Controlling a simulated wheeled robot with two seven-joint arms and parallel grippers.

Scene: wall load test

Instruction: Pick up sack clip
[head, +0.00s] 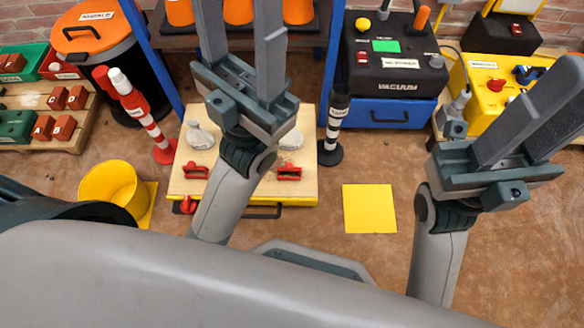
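Two small red clip-like pieces, which look like sack clips, lie on a pale wooden board: one at the left (195,171) and one at the right (289,173). A small grey-white sack stands behind the left clip (200,135), and another stands behind the right clip (291,140). My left gripper (241,35) is raised in front of the board between the two clips, its fingers apart and empty; its arm hides the board's middle. My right gripper (545,105) is far to the right, its fingers apart and empty, with the tips near the picture's edge.
The wooden board (245,180) sits low at the centre. A yellow bucket (108,185) stands to its left, and a red-white post (140,115) and black-white post (334,130) flank it. A yellow floor square (369,208) lies right. A vacuum (398,62) stands behind on the right.

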